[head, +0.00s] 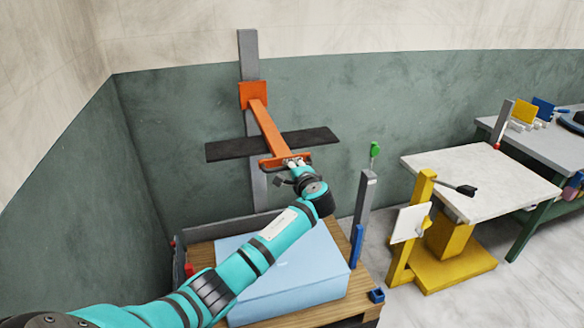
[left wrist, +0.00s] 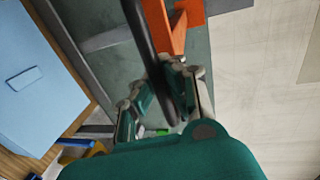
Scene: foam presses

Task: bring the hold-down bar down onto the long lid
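The dark hold-down bar (head: 225,149) hangs level, crosswise under an orange arm (head: 268,128), well above the long light-blue lid (head: 310,265). The orange arm reaches forward from an orange carriage (head: 253,95) on a grey upright post (head: 248,55). My left gripper (head: 293,163) is at the orange crosspiece (head: 270,163) on the arm's front end. In the left wrist view, a dark rod-like part (left wrist: 150,60) runs between its fingers, and the lid (left wrist: 35,85) lies at the left. Whether the fingers are closed on anything is unclear. My right gripper is out of view.
A grey post with a green knob (head: 375,149) stands right of the lid, with a blue part (head: 357,245) low on it. The lid lies over a wooden base (head: 200,257). A yellow stand (head: 450,260) with a white top stands further right.

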